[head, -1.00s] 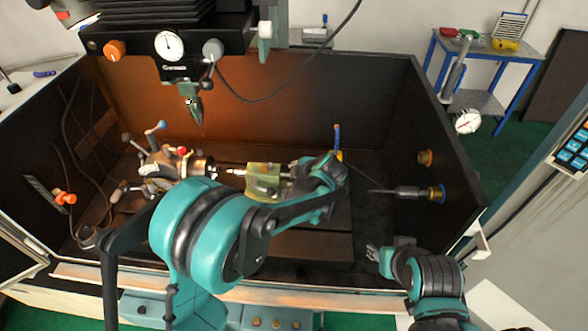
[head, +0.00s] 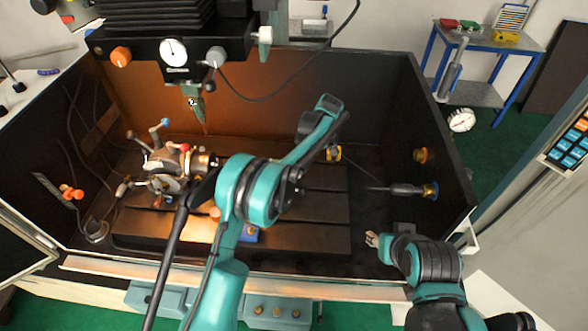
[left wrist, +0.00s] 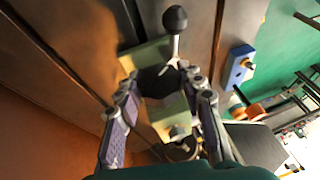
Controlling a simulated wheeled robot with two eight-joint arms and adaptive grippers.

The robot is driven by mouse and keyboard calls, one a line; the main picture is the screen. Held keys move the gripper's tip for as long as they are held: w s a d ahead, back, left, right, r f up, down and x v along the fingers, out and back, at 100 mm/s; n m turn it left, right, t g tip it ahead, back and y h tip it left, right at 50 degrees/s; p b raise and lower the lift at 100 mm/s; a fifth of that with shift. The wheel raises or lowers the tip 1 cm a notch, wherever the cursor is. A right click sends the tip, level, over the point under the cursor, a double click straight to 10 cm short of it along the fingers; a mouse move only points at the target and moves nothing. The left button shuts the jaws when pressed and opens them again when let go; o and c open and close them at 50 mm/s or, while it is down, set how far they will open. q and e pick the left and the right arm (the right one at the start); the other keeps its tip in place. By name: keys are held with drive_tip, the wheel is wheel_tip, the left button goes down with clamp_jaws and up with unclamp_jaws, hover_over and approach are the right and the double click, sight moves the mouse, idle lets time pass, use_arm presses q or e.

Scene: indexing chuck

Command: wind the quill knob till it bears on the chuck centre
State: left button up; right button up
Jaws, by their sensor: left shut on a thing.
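In the left wrist view my left gripper (left wrist: 163,88) is shut on the black quill knob (left wrist: 158,79), one finger on each side. A crank lever with a black ball (left wrist: 175,19) sticks out from the knob. The pale green tailstock body (left wrist: 145,54) lies behind it. In the head view my left arm covers the tailstock, knob and gripper. The indexing chuck (head: 203,161) and its handled head (head: 165,162) stand left of my arm. Whether the quill tip touches the chuck centre is hidden. My right gripper (head: 371,240) hangs at the front right, away from the work; its finger gap is unclear.
The spindle with its tool (head: 193,98) hangs above the chuck. A blue block (head: 246,234) lies on the slotted table (head: 318,212) in front, and also shows in the left wrist view (left wrist: 238,65). A nozzle (head: 405,190) juts from the right wall. The table's right part is clear.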

use_arm(q)
drive_tip(key=shift+g, duration=0.6)
drive_tip(key=o, duration=0.9)
drive_tip(key=v, duration=0.7)
drive_tip(key=shift+w+d+r, duration=0.1)
drive_tip(key=shift+r, duration=0.05)
